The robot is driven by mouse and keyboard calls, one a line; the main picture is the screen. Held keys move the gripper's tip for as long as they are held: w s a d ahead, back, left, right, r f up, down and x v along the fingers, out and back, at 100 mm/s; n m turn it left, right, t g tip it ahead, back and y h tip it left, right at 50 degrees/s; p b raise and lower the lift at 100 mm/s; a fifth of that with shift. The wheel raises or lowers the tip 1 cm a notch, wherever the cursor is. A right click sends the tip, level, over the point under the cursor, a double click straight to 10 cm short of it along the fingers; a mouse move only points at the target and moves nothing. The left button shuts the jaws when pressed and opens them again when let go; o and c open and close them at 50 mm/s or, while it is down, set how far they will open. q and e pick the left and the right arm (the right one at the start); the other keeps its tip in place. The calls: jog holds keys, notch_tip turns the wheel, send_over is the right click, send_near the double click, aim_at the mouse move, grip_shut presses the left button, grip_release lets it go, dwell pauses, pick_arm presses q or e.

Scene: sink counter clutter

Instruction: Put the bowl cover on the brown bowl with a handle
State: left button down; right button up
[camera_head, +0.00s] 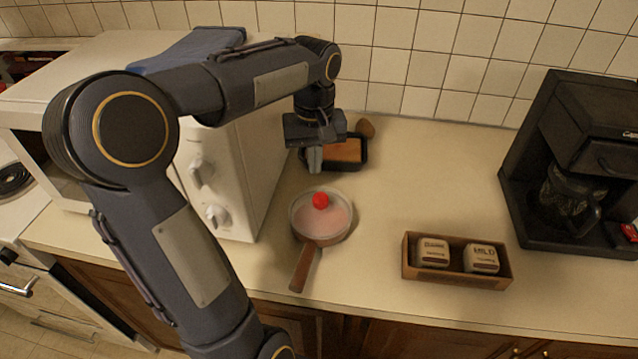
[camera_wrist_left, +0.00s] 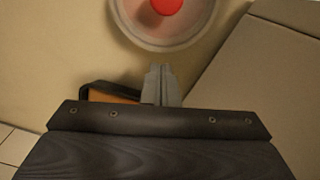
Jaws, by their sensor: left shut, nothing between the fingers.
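The brown bowl with a handle (camera_head: 305,268) stands on the counter in the head view, its handle toward the front edge. The bowl cover (camera_head: 334,216), clear with a red knob, lies on top of the bowl. In the left wrist view the cover (camera_wrist_left: 188,38) shows at the top with its red knob. My left gripper (camera_head: 315,168) is shut and empty, above the counter behind the bowl and apart from the cover. It also shows in the left wrist view (camera_wrist_left: 161,72). My right gripper is in neither view.
A black pan with orange-brown contents (camera_head: 362,160) sits behind my left gripper. A white microwave (camera_head: 222,205) stands close to the left. A wooden box with two white containers (camera_head: 458,280) is front right, and a black coffee maker (camera_head: 565,225) far right. The middle counter is clear.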

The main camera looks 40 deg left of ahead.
aim_at(319, 192)
pick_arm(q)
jog(key=shift+s+d+f, duration=1.1)
jog(key=shift+d+f, duration=0.05)
jog(key=shift+f, duration=0.05)
jog(key=shift+s+d+f+p, duration=0.1)
jog(key=shift+s+d+p, duration=0.15)
jog(key=shift+d+p, duration=0.05)
jog(key=shift+s+d, duration=0.6)
jog(key=shift+d, duration=0.05)
